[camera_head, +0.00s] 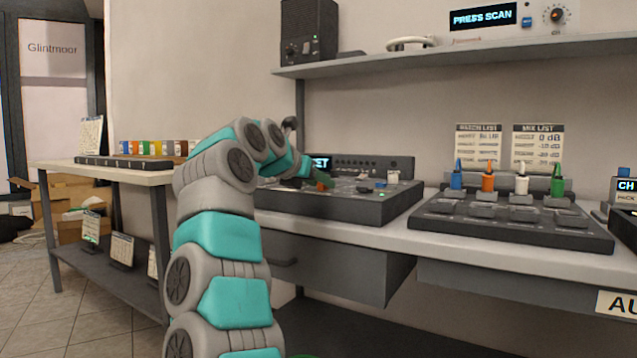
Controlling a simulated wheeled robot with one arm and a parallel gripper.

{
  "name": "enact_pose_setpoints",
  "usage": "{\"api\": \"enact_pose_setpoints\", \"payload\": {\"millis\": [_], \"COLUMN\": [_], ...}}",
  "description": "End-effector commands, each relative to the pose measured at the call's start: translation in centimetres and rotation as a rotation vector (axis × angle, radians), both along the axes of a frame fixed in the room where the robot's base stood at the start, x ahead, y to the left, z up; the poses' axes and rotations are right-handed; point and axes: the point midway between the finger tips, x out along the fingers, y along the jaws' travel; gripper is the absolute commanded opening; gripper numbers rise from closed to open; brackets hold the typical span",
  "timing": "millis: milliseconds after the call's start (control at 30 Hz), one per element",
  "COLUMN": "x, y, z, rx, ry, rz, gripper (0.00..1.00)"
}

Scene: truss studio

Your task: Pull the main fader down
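A dark mixing desk (345,208) stands on the counter in the middle of the head view, with a raised back panel and small display. My grey and teal arm reaches over its left part. My gripper (312,181) is low over the desk's left side, small and partly hidden by my arm; whether its fingers are open or shut does not show. A small red-orange part (325,182) shows right at the gripper; I cannot tell whether they touch. A white cap (392,177) and a small blue cap (380,185) are farther right on the desk. I cannot tell which control is the main fader.
A dark rack (515,222) with several coloured upright plugs stands on the counter at right. A shelf (440,61) above carries a black speaker (309,32) and a device with a display. A drawer (335,264) is under the desk.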

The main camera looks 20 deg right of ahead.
Motion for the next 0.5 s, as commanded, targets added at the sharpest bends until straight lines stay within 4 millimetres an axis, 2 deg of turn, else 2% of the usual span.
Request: {"api": "enact_pose_setpoints", "payload": {"millis": [300, 500], "x": [0.0, -0.8], "y": [0.0, 1.1], "z": [0.1, 0.5], "rx": [-0.001, 0.0], "ry": [-0.001, -0.001], "rz": [0.0, 0.002], "gripper": [0.53, 0.53]}}
